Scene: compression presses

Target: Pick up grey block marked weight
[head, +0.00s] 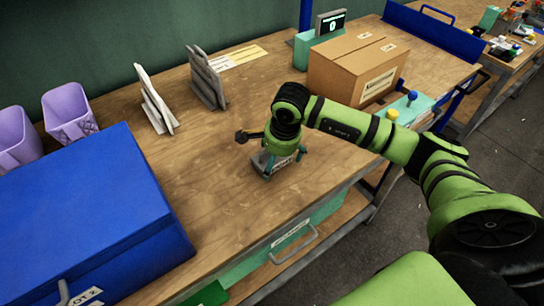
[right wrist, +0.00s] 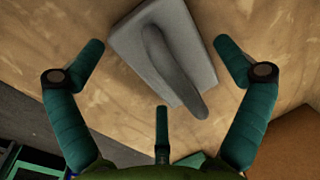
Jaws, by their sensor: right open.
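The grey block (head: 262,160) stands on the wooden bench below my right gripper (head: 270,150), which partly covers it. A pale label with dark print shows on its near side, too small to read. In the right wrist view the grey block (right wrist: 130,38) has a rounded grey handle (right wrist: 172,65) on top. My right gripper's three green fingers (right wrist: 160,66) are spread open around the handle, with bare bench between the fingertips and the block; none clearly touches it. My left gripper is not in view.
A large blue box (head: 80,200) fills the bench's left, near two purple bins (head: 68,112). A white stand (head: 153,103) and a grey stand (head: 206,80) are behind. A cardboard box (head: 350,65) stands right, near a button panel (head: 410,106). The bench around the block is clear.

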